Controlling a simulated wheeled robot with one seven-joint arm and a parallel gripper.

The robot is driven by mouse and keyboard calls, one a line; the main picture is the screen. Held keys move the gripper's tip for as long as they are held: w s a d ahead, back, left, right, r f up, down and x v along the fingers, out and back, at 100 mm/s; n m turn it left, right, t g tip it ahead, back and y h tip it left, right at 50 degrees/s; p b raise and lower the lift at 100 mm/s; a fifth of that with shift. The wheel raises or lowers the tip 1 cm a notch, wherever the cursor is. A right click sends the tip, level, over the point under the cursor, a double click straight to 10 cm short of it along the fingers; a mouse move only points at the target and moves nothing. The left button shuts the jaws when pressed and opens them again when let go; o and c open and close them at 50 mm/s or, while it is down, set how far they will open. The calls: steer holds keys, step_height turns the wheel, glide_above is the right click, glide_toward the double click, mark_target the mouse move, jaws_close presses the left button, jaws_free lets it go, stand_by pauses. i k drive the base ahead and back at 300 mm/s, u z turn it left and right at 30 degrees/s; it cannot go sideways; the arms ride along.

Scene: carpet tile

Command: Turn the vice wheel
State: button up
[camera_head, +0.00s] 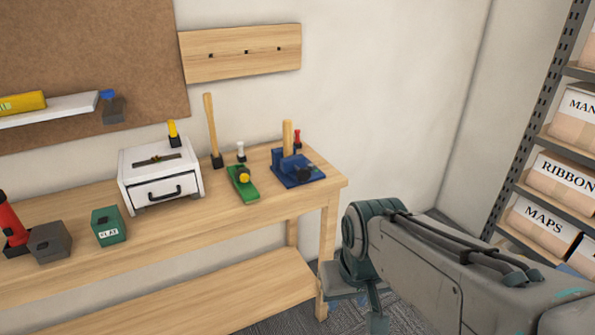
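A blue vice-like tool (291,176) on a blue base stands near the right end of the wooden workbench. A dark rounded part on its front may be its wheel, but it is too small to tell. A wooden handle (287,134) rises at or behind it. My arm fills the lower right of the view, well apart from the vice.
Left of the vice are a green tool with a yellow knob (243,180), a wooden-handled tool (210,125) and a white drawer box (160,180). A green box (109,226) sits farther left. Shelves with labelled boxes (562,180) stand right. Carpet shows between bench and shelves.

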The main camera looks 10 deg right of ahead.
mark_target(303, 174)
steer(key=i, duration=1.1)
steer(key=z, duration=0.5)
